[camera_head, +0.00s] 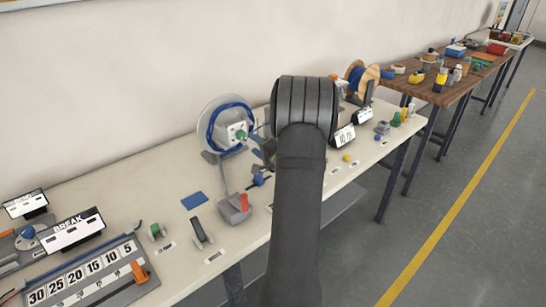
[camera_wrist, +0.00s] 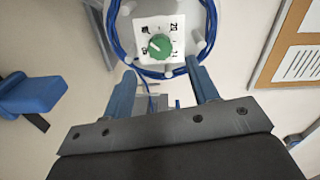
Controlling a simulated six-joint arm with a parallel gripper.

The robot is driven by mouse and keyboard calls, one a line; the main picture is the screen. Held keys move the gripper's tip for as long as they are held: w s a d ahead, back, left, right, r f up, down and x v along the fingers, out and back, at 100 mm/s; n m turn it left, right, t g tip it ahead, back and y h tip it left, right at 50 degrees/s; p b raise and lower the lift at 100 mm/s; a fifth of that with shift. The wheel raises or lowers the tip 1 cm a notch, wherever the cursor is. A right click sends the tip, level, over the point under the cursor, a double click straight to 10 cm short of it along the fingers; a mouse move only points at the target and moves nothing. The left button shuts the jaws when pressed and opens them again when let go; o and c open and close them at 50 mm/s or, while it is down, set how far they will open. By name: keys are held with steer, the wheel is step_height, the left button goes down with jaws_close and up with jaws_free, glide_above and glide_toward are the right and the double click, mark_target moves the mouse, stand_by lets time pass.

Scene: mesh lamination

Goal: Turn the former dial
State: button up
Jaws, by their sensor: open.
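The former dial (camera_head: 240,134) is a green knob on a white square plate, in the middle of a round former wound with blue line (camera_head: 212,128). In the wrist view the green dial (camera_wrist: 160,46) sits on its white plate (camera_wrist: 183,28), with a pale pointer mark on the knob and printed marks around it. My gripper (camera_wrist: 160,66) is open and empty, its two blue fingers spread below the dial in that picture. The fingers appear apart from the knob; the exact gap in depth is unclear. In the head view my arm largely hides the gripper.
Pegs (camera_wrist: 199,42) stand around the former close to the dial. A red-topped grey block (camera_head: 236,208) and a blue pad (camera_head: 194,200) lie on the white bench (camera_head: 130,195). A wooden spool (camera_head: 362,78) stands behind my arm. A blue part (camera_wrist: 30,95) is at the left.

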mark_target(243, 136)
steer(key=v, duration=1)
steer(key=shift+s, duration=0.15)
steer(key=x, duration=1.7)
steer(key=shift+a, duration=0.1)
steer(key=shift+w+a, duration=0.2)
steer(key=shift+w, duration=0.15)
steer(key=shift+s+d+m, duration=0.15)
steer(key=shift+d+m, duration=0.1)
steer(key=shift+m, duration=0.55)
steer(key=m, duration=1)
steer(key=shift+m+y, duration=0.4)
steer(key=shift+m, duration=1.7)
